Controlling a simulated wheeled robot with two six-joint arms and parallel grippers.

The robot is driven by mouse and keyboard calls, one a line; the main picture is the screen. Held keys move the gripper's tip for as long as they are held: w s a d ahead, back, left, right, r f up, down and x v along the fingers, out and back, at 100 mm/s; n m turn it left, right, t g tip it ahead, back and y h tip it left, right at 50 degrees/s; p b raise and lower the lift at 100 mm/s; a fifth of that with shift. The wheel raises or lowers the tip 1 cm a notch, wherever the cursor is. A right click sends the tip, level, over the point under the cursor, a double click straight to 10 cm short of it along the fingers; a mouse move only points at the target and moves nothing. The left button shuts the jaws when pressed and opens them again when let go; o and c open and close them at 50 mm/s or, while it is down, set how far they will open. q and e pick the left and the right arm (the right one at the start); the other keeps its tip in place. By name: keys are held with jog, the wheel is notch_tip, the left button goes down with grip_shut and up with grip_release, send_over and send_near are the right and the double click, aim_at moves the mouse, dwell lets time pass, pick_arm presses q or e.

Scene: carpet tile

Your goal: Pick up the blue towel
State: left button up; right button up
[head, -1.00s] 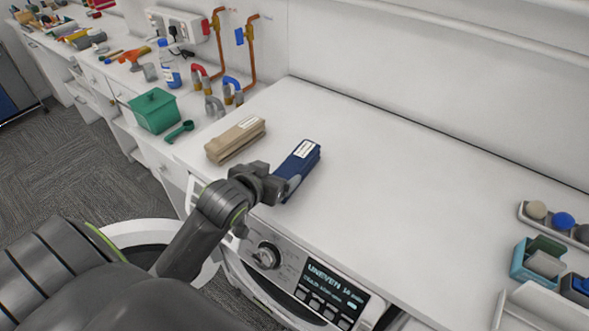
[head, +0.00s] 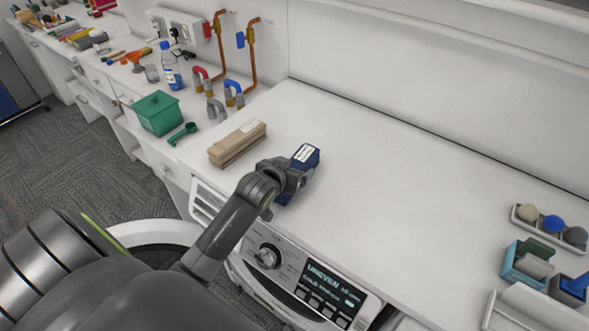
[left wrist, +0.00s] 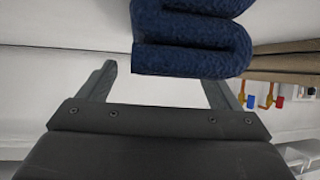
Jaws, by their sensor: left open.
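The blue towel (head: 304,158) is folded, with a white label on top, and lies on the white counter. My left gripper (head: 293,178) is at the towel's near end and hides part of it. In the left wrist view the folded towel (left wrist: 190,45) shows its rounded layers in front of the gripper. The fingers of my left gripper (left wrist: 165,80) are open and spread to either side of the towel's end. Whether they touch it I cannot tell. My right gripper is not in view.
A beige folded towel (head: 237,143) lies just left of the blue one. A green bin (head: 158,113) and copper pipes (head: 254,55) stand farther left. The counter (head: 400,180) to the right is clear up to a tray of balls (head: 530,222).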

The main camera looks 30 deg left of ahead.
pick_arm(q)
jog(key=shift+w+f, duration=0.3)
jog(key=shift+w, duration=0.1)
jog(key=shift+c, duration=0.4)
